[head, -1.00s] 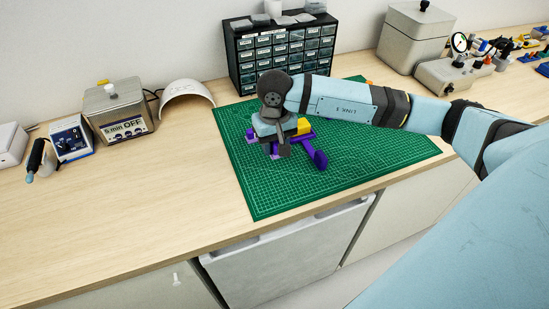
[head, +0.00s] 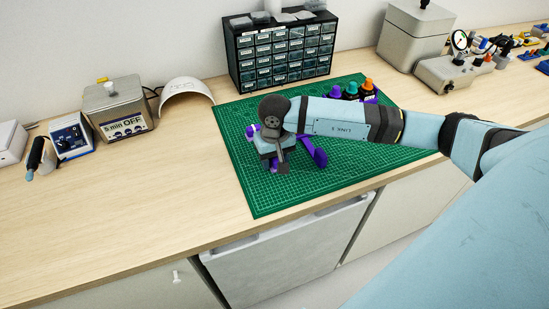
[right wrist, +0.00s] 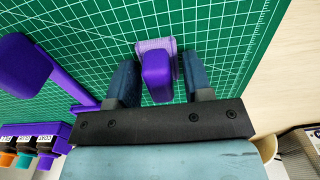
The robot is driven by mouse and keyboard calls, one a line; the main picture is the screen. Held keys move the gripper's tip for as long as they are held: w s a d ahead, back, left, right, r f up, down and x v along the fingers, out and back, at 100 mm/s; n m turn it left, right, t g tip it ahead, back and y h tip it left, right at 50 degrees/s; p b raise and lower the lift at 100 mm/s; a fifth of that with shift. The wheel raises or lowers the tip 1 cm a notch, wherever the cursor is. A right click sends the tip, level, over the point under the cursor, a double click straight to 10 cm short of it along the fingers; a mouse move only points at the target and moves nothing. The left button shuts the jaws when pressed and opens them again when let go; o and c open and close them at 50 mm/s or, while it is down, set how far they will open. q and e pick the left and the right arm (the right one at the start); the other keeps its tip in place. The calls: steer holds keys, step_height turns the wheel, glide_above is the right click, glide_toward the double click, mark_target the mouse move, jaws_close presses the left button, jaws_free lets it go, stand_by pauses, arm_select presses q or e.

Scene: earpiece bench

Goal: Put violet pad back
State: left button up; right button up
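In the head view my right gripper (head: 279,166) is low over the green mat, at a violet fixture. In the right wrist view its two fingers (right wrist: 163,82) stand apart on either side of a violet block (right wrist: 157,78). A gap shows on the right of the block; contact on the left is unclear. A pale lilac textured piece (right wrist: 152,45) lies just beyond the block; I cannot tell whether they are joined. A violet paddle (right wrist: 26,66) on a bar is left of the fingers; it also shows in the head view (head: 320,157). My arm hides most of the fixture. My left gripper is not seen.
A rack of bottles with violet, teal and orange caps (head: 352,91) stands at the mat's back right, behind my arm. A drawer cabinet (head: 284,53) stands behind the green mat (head: 270,203). A grey box (head: 117,108) is at left. The mat's front is clear.

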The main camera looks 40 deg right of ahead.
steer(key=shift+o, duration=1.1)
steer(key=shift+r, duration=0.1)
steer(key=shift+r+p, duration=0.15)
steer(key=shift+p, duration=0.15)
step_height(320, 180, up, 12)
steer(key=b, duration=0.1)
